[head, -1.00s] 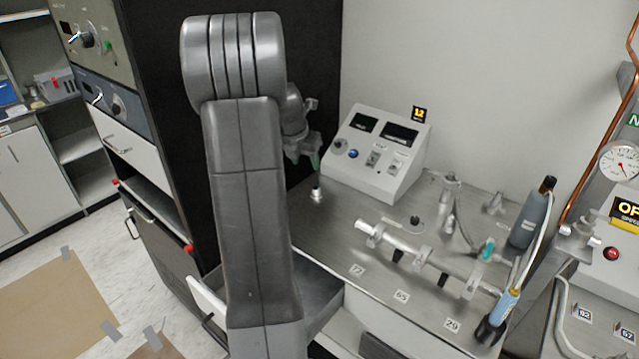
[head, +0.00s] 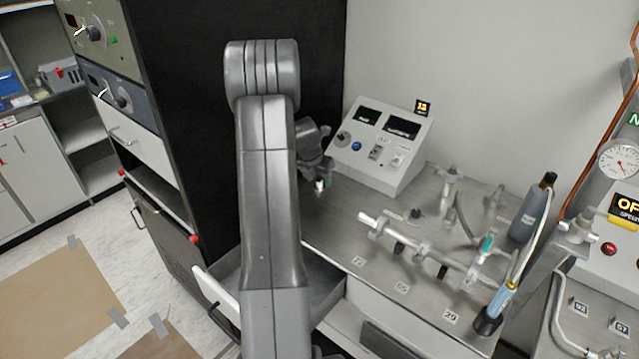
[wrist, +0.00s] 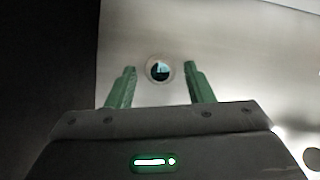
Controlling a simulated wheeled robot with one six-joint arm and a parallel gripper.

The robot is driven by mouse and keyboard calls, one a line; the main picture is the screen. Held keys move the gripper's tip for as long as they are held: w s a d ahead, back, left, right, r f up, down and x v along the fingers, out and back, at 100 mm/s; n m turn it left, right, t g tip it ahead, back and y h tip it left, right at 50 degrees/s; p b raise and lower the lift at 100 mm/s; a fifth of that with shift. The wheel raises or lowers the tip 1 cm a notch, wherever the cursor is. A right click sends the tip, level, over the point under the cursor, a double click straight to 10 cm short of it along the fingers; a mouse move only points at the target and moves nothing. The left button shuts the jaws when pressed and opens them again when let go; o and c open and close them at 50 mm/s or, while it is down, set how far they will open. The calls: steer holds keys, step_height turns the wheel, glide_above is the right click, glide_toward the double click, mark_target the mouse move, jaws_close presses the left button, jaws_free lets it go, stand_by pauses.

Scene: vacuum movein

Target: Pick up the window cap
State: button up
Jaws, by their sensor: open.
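The window cap (wrist: 160,68) is a small round piece with a pale metal rim and a dark, glassy centre. In the wrist view it lies between the two green fingertips of my gripper (wrist: 160,74), with a gap on each side. My gripper is open and empty. In the head view the cap (head: 320,185) is a small bright spot on the steel bench, and my gripper (head: 325,178) is just above it, partly covering it. I cannot tell the exact height between fingertips and cap.
A white control box (head: 380,150) stands close behind and right of the cap. A metal tube assembly (head: 420,247) lies on the bench further right. A tall black cabinet (head: 190,120) rises to the left. An open drawer (head: 325,285) juts out below the bench.

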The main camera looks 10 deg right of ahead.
steer(key=shift+w+d+f, duration=0.1)
steer(key=shift+f, duration=0.25)
jaws_close()
steer(key=shift+r, duration=0.1)
